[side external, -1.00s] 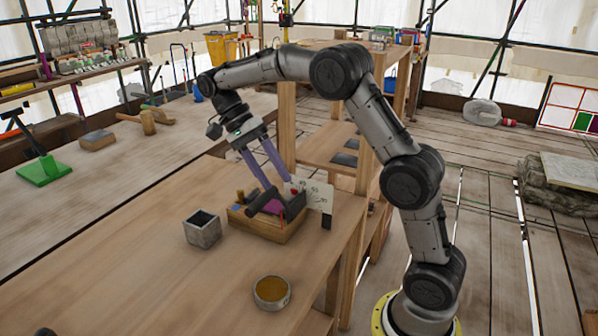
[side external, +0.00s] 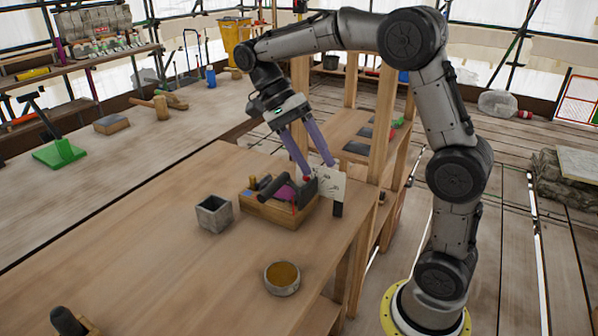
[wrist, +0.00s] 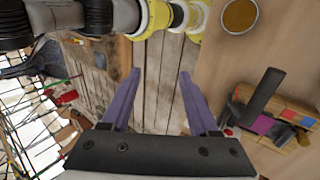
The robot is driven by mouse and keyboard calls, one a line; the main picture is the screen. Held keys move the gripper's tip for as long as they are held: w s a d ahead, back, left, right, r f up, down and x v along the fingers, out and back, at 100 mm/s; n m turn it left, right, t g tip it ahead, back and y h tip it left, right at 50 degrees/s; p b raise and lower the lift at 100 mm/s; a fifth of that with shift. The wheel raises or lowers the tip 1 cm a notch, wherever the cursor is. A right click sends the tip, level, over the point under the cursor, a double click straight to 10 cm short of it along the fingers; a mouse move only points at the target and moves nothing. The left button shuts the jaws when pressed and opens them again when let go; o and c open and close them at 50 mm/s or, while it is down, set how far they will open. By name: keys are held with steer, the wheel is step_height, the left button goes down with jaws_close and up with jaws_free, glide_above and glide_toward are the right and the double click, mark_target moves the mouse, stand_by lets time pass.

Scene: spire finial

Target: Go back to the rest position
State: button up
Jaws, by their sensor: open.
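My gripper (side external: 318,171) has two purple fingers, spread apart with nothing between them. In the side external view it hangs tilted over the back right of the wooden box (side external: 281,213) on the bench. In the wrist view the open fingers (wrist: 165,92) point over the bench edge and the plank floor, with the box and its coloured blocks to the right. The box holds a dark tool, a magenta piece and other small parts. A white card with markings (side external: 331,185) stands behind the box, close to the fingertips; contact cannot be told.
A grey square cup (side external: 214,214) and a round dish with amber contents (side external: 282,278) stand on the bench (side external: 170,260). A dark-knobbed object (side external: 68,322) is at the front left. Wooden posts (side external: 384,125) and a shelf rise behind. The bench's left middle is clear.

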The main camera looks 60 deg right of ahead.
steer(key=s+a+r+n+t, duration=0.3)
steer(key=s+r+t, duration=0.15)
steer(key=s, duration=0.45)
step_height(320, 180, down, 7)
steer(key=s+a+n+t, duration=0.2)
steer(key=n+t, duration=0.6)
steer(key=n, duration=0.7)
steer(key=shift+s+f, duration=0.2)
steer(key=shift+s, duration=0.2)
